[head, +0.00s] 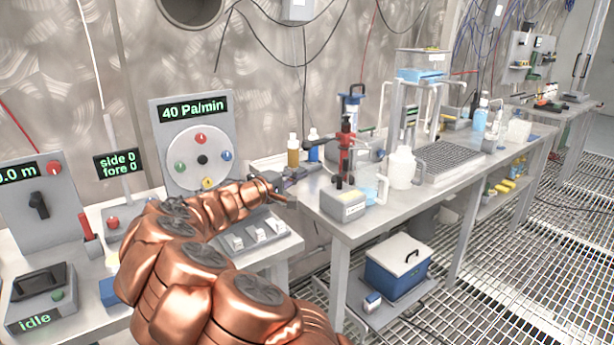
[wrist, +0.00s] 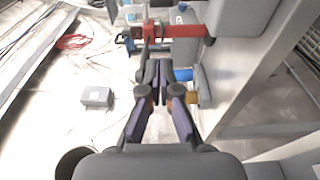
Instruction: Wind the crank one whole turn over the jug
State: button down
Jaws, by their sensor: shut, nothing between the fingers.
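My gripper (head: 284,192) is shut and empty, held in the air near the left end of the right bench. In the wrist view its fingers (wrist: 158,68) are together with nothing between them. A red and black upright device (head: 346,150) stands beyond it; its red bar (wrist: 178,31) shows at the top of the wrist view, apart from the fingers. I cannot tell for sure which part is the crank. A white jug (head: 402,168) with a side handle stands right of the device. A clear beaker with bluish contents (head: 370,187) stands before the jug.
A grey box with a display (head: 343,206) sits at the bench's near edge. Amber (head: 293,150) and blue (head: 313,140) bottles stand behind my gripper. A dial panel (head: 200,150) reads 40 Pa/min at left. A metal rack (head: 448,155) lies right of the jug.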

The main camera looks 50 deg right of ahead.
aim_at(343, 173)
jog(key=s+d, duration=0.1)
jog(key=d, duration=0.2)
jog(key=s+d, duration=0.1)
jog(key=d, duration=0.3)
jog(key=s+d, duration=0.1)
jog(key=d, duration=0.2)
jog(key=shift+d, duration=0.15)
jog(key=shift+s+d, duration=0.35)
jog(key=shift+s, duration=0.1)
